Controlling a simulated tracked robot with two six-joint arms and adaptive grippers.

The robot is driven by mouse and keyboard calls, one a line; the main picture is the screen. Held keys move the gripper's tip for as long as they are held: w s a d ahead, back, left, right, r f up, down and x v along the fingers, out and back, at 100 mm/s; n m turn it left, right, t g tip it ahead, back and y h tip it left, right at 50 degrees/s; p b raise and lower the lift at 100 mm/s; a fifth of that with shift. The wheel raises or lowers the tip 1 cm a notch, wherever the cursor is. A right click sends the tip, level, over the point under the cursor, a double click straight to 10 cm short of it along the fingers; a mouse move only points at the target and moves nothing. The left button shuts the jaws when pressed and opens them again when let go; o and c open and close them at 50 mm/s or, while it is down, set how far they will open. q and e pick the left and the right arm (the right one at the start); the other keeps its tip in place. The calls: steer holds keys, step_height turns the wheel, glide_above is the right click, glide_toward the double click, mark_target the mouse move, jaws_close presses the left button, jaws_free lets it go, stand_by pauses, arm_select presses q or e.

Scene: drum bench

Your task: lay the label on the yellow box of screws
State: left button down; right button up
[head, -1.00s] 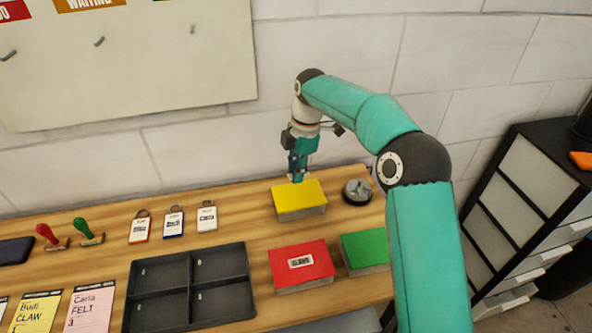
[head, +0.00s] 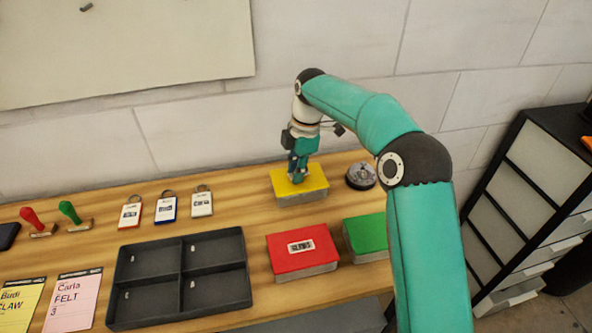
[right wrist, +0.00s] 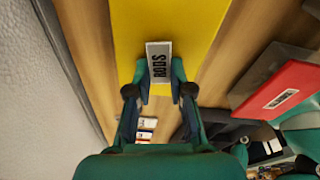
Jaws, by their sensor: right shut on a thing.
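The yellow box (head: 315,183) sits on the wooden bench near the wall; its yellow top also fills the upper middle of the right wrist view (right wrist: 185,22). My right gripper (head: 297,177) is over the top of the yellow box. In the right wrist view my right gripper (right wrist: 160,90) is shut on a small white label (right wrist: 159,62) with black letters that look like RODS. The label lies over the yellow surface in that view; I cannot tell whether it touches the box. My left gripper is not in view.
A red box (head: 285,262) with a white label and a green box (head: 366,235) stand in front. A round dark metallic object (head: 361,176) is close on the right. A dark tray (head: 150,295), tags (head: 166,209) and stamps (head: 70,213) lie left. A drawer cabinet (head: 525,190) stands right.

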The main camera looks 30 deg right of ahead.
stand_by(0.4)
steer(key=o, duration=0.8)
steer(key=shift+c, duration=0.2)
step_height(320, 180, up, 17)
steer(key=d+p, duration=0.1)
steer(key=p, duration=0.4)
steer(key=shift+s+d+f+p, duration=0.15)
steer(key=shift+d+f+p, duration=0.05)
steer(key=shift+d+p, duration=0.15)
stand_by(1.2)
